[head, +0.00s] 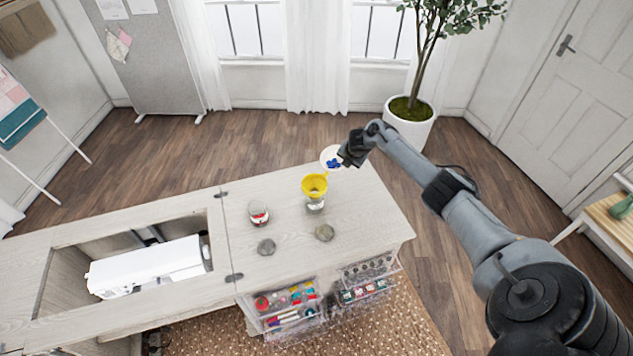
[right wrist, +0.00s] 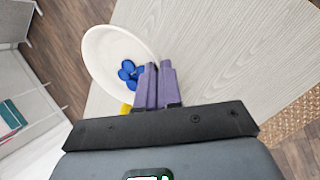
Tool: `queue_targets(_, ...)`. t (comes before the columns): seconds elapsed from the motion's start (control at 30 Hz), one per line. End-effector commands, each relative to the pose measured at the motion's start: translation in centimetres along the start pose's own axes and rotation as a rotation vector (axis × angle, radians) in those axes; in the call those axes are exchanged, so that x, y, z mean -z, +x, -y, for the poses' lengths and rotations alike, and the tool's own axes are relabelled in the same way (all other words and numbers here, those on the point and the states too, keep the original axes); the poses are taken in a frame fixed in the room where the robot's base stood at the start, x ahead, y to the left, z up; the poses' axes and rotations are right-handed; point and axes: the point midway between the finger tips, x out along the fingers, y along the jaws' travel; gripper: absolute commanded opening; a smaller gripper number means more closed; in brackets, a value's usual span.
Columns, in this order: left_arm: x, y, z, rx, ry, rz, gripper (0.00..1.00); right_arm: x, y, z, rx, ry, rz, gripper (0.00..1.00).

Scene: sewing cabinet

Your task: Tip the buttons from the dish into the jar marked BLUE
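The white dish (head: 325,153) holds several blue buttons (head: 333,164), which also show in the right wrist view (right wrist: 128,72). My right gripper (head: 346,158) is shut on the dish's right rim, its purple fingers (right wrist: 158,68) close together there. The dish is just behind the yellow funnel (head: 314,184), at the cabinet's far edge. The funnel sits in the mouth of a clear jar (head: 315,205). A second jar (head: 259,214) with red on it stands to the left. I cannot read either jar's marking. My left gripper is out of view.
Two round greyish lids (head: 266,247) (head: 324,232) lie on the cabinet top (head: 370,217) in front of the jars. A white sewing machine (head: 150,266) sits in the recess at left. Open clear drawers (head: 290,312) stick out in front. The top's right side is clear.

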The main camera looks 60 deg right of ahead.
Motion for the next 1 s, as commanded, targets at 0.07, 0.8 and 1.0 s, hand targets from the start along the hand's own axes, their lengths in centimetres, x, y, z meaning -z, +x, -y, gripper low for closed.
queue_targets(0.07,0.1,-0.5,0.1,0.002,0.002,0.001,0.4,0.1,-0.3,-0.3,0.0,-0.006,0.01,0.0)
queue_targets(0.8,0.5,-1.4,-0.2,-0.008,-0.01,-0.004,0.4,1.8,-0.8,-1.8,0.008,-0.052,0.098,0.0)
queue_targets(1.0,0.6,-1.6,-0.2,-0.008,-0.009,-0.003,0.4,2.1,-1.1,-2.2,0.01,-0.064,0.123,0.0)
